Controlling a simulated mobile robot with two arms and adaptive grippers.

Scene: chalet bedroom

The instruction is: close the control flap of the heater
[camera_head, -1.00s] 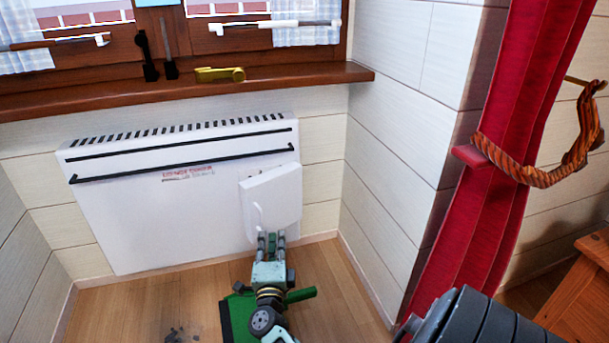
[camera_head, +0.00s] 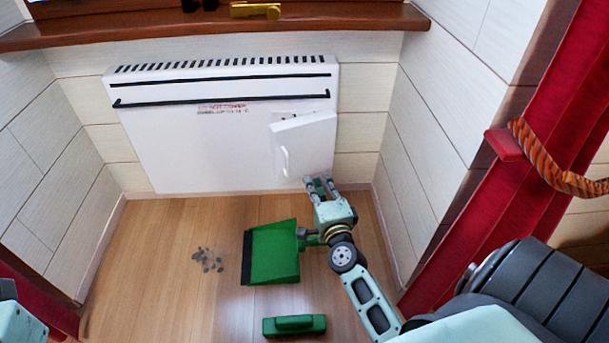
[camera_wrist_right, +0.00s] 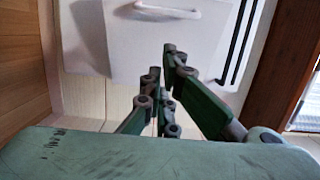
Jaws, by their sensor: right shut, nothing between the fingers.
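The white heater (camera_head: 200,150) is mounted low on the wall under the window sill. Its control flap (camera_head: 310,148) is a white panel at the heater's right end, standing partly open, with its handle (camera_head: 285,161) along the left edge. A strip of the control recess shows above it. My right gripper (camera_head: 319,181) is shut and empty just below the flap's lower edge; I cannot tell whether it touches. In the right wrist view the flap (camera_wrist_right: 150,45) and its handle (camera_wrist_right: 168,12) lie beyond the fingers (camera_wrist_right: 162,65). My left gripper is out of view.
A green dustpan (camera_head: 270,255) lies on the floor beside my right forearm, with a green brush (camera_head: 294,325) nearer. Grey debris (camera_head: 208,259) lies to the left. A wall and red curtain (camera_head: 470,200) bound the right.

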